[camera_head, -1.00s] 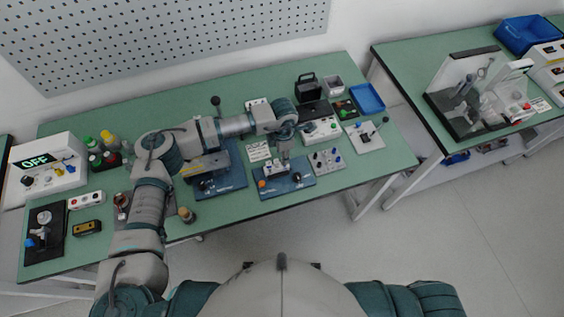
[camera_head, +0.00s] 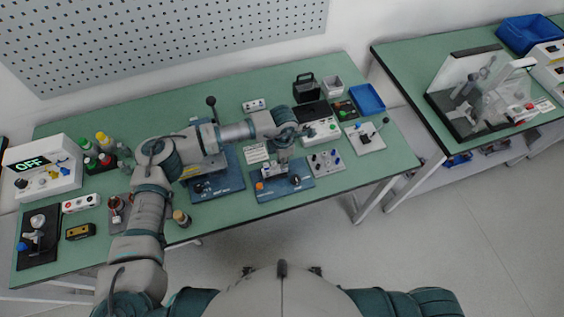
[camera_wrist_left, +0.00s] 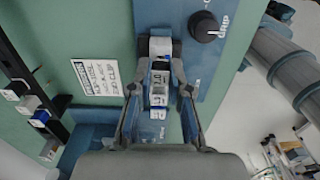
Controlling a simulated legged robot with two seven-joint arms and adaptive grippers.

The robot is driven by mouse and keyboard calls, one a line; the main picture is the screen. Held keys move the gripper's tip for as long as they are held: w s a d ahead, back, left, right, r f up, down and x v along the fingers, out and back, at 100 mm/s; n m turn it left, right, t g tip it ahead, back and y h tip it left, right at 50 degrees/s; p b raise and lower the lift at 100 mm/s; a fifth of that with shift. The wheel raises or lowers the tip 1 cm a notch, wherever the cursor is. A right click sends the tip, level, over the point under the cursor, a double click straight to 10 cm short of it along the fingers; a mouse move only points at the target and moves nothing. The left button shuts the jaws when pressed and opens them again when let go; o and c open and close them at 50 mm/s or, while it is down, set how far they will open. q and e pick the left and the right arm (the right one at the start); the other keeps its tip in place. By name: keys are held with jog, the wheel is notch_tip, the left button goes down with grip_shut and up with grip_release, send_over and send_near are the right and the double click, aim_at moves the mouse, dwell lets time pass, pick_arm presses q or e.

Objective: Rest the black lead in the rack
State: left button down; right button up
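My left arm reaches across the green table. My left gripper (camera_head: 283,160) is low over the right-hand blue board (camera_head: 268,193). In the left wrist view its two fingers (camera_wrist_left: 160,90) stand on either side of a small grey and white block (camera_wrist_left: 159,76) by that board's edge. I cannot tell whether they grip it. I cannot make out a black lead or tell which thing is the rack; both may be hidden or too small. A black rail with white and blue pieces (camera_wrist_left: 40,115) shows at left in the wrist view. My right gripper is not in view.
A second blue board (camera_head: 218,188) lies left of the gripper. A white switch box (camera_head: 320,131), knob panel (camera_head: 327,160) and blue tray (camera_head: 367,98) stand to the right. A meter reading OFF (camera_head: 42,167) and bottles (camera_head: 104,140) stand at left. The table's back strip is mostly clear.

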pick_arm(q)
jog(key=shift+d, duration=0.15)
jog(key=shift+a+r, duration=0.15)
jog(key=shift+a, duration=0.05)
jog(key=shift+a+r+p, duration=0.2)
jog(key=shift+r+p, duration=0.15)
jog(key=shift+r, duration=0.75)
jog(key=shift+d+r+p, duration=0.25)
jog(key=shift+r+p, duration=0.35)
jog(key=shift+r, duration=0.3)
jog(key=shift+a, duration=0.2)
